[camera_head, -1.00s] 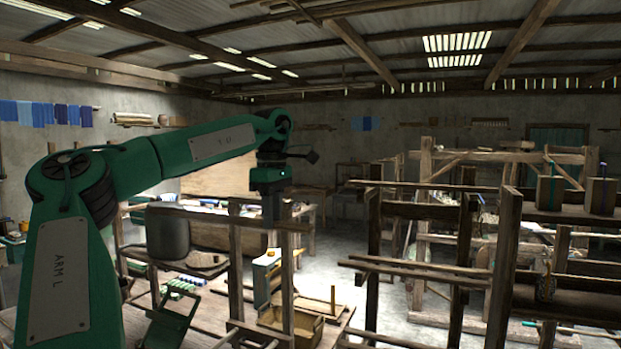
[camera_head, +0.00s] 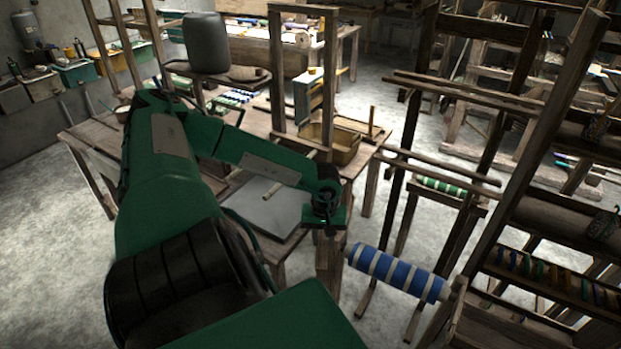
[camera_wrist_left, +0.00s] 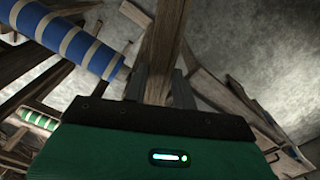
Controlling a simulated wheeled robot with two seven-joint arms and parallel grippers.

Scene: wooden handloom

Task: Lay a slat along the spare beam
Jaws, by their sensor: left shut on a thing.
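My left gripper (camera_head: 328,228) points down at the front corner of the wooden table. In the left wrist view its two fingers (camera_wrist_left: 157,88) are shut on a wooden piece (camera_wrist_left: 163,40). I cannot tell whether this piece is the slat or where it ends against the wood behind it. A smaller green-and-white roll (camera_head: 440,187) sits farther back. I cannot tell which is the spare beam. My right gripper is not in view.
The wooden table (camera_head: 100,138) carries a grey board (camera_head: 265,212), a wooden box (camera_head: 340,146) and an upright frame. Loom posts and rails (camera_head: 545,130) crowd the right side. Bare floor (camera_head: 50,225) lies at the left.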

